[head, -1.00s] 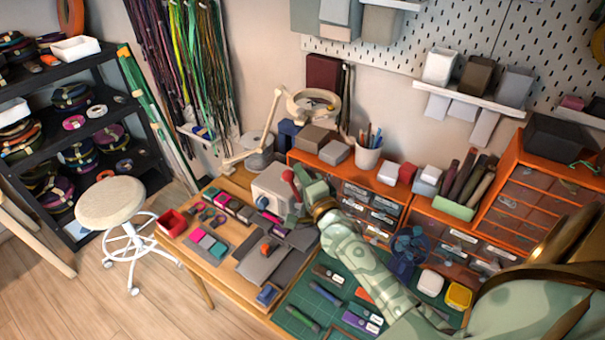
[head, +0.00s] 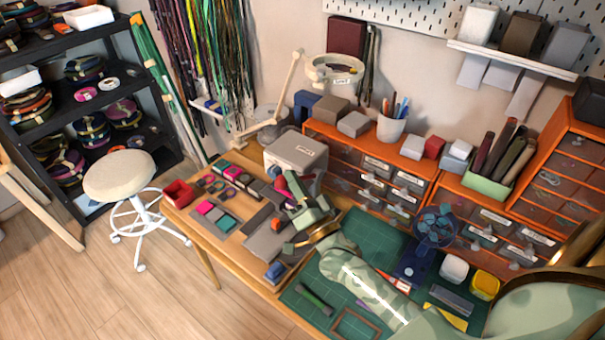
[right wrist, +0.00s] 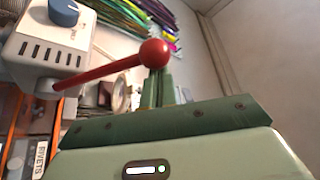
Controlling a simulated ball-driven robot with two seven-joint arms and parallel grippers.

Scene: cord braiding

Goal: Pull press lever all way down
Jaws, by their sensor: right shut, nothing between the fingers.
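The press (head: 297,152) is a pale grey box on the wooden bench; its body with a blue knob also shows in the right wrist view (right wrist: 45,45). Its red lever (right wrist: 100,70) runs out from the press to a round red ball (right wrist: 154,53). In the head view the lever's red end (head: 281,184) shows beside my right gripper (head: 294,198). My right gripper is shut and empty, its green fingertips (right wrist: 158,88) close together at the ball. The ball hides their ends; I cannot tell whether they touch it. My left gripper is out of view.
A green cutting mat (head: 375,240) with tools lies right of the press, under my right arm. Orange drawer units (head: 370,170) stand behind. A red tray (head: 179,193) and small coloured blocks sit left. A white stool (head: 120,175) stands on the floor.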

